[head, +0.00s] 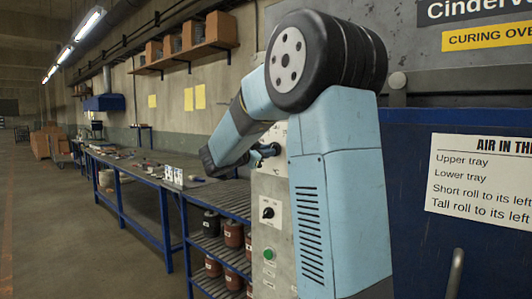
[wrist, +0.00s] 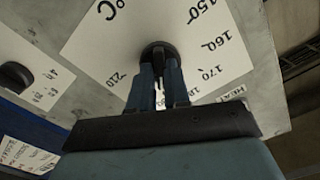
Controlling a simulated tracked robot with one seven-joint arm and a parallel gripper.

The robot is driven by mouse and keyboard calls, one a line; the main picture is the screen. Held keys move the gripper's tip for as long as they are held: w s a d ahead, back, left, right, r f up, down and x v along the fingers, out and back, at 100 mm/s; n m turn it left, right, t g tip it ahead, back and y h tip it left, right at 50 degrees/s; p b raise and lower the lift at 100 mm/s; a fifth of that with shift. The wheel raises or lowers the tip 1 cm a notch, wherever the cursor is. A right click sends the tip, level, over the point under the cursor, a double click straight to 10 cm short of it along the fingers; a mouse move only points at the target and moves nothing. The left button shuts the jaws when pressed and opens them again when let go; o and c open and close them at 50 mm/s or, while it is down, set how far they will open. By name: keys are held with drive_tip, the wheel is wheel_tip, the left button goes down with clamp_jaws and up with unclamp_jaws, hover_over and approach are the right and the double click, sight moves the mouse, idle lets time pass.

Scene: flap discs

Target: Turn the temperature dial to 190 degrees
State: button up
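The temperature dial (wrist: 158,50) is a black knob on a white scale plate (wrist: 110,45) in the wrist view. The scale shows 150, 160, 170, part of 180, and 210; the marks between 180 and 210 are hidden behind my fingers. My gripper (wrist: 159,75) has one finger on each side of the dial's bar, which sits closely between them. The bar runs down the picture, toward the hidden part of the scale; its exact reading cannot be told. In the head view my gripper (head: 264,152) is at the upper part of the grey control panel (head: 264,184), and the dial is mostly hidden.
A second black knob (head: 267,209) and a green button (head: 268,254) sit lower on the panel. The other knob also shows in the wrist view (wrist: 15,76). A rack with pots (head: 233,234) stands to the left, beside a blue workbench (head: 150,180).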

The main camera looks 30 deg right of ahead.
clamp_jaws()
drive_tip(key=shift+m, duration=0.5)
drive_tip(key=shift+o, duration=2.2)
unclamp_jaws()
drive_tip(key=shift+a, duration=0.1)
drive_tip(key=v, duration=1.3)
drive_tip(key=shift+a, duration=0.3)
drive_tip(key=shift+s, duration=0.1)
